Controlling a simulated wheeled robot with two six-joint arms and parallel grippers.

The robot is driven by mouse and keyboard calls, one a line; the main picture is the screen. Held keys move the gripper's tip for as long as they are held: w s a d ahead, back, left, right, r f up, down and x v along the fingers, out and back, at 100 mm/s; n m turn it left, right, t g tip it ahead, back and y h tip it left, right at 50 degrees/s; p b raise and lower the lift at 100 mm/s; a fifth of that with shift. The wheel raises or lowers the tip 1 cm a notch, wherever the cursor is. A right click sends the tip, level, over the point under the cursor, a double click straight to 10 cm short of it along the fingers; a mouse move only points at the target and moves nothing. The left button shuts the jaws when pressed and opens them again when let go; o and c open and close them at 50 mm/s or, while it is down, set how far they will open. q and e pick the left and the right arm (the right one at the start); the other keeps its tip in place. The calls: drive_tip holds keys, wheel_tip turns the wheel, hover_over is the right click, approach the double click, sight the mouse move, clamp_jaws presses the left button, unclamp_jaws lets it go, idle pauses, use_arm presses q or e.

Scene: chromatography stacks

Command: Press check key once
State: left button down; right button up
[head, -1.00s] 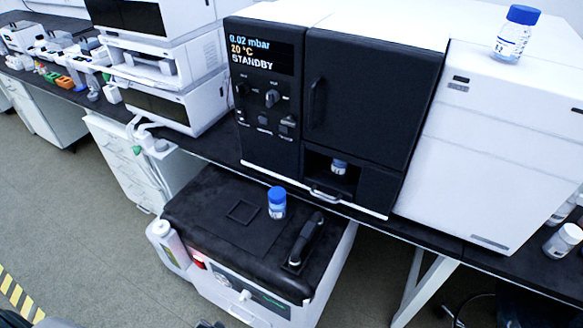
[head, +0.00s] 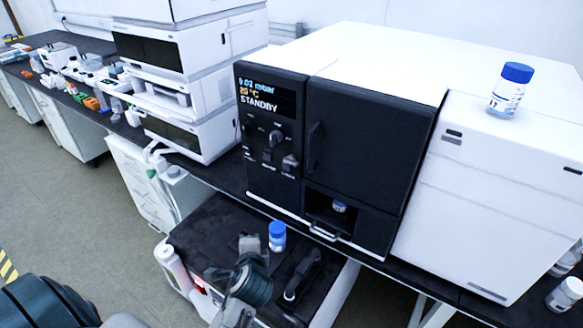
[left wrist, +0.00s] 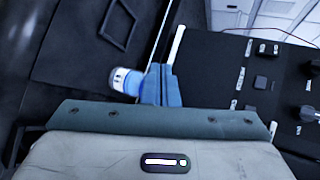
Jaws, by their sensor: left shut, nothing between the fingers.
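The black control panel (head: 270,135) of the instrument reads "STANDBY" and carries knobs and small keys, among them a dark key (head: 267,156). The labels are too small to tell which is the check key. My left gripper (head: 250,243) is low in front of the instrument, beside the blue-capped bottle on the black-topped unit. In the left wrist view the blue fingers (left wrist: 166,86) are shut and empty. The panel (left wrist: 262,110) lies to their right there, with a raised square key (left wrist: 261,83); the fingers are apart from it. My right gripper is out of view.
The blue-capped bottle (head: 277,237) stands close by the fingers; it also shows in the left wrist view (left wrist: 125,81). A black handle (head: 302,275) is on the unit's top. Another bottle (head: 509,90) stands on the white housing. A vial sits in the instrument's recess (head: 338,216).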

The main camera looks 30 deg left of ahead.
sight(286, 167)
use_arm(q)
drive_tip(key=w+r+m+t+y, duration=0.3)
drive_tip(key=w+r+m, duration=0.3)
drive_tip(key=r, duration=0.6)
drive_tip(key=shift+w+d+m, duration=0.15)
drive_tip(key=shift+w+m, duration=0.15)
drive_tip(key=shift+m, duration=0.1)
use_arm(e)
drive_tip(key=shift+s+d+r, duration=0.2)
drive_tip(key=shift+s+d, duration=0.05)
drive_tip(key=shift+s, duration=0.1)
use_arm(q)
drive_tip(key=w, duration=0.3)
drive_tip(key=w+b, duration=0.1)
drive_tip(key=w, duration=0.4)
drive_tip(key=shift+w+d+b, duration=0.3)
drive_tip(key=shift+w+d, duration=0.1)
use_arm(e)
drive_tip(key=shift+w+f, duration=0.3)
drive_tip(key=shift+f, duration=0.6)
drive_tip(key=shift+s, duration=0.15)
use_arm(q)
drive_tip(key=shift+w, duration=0.1)
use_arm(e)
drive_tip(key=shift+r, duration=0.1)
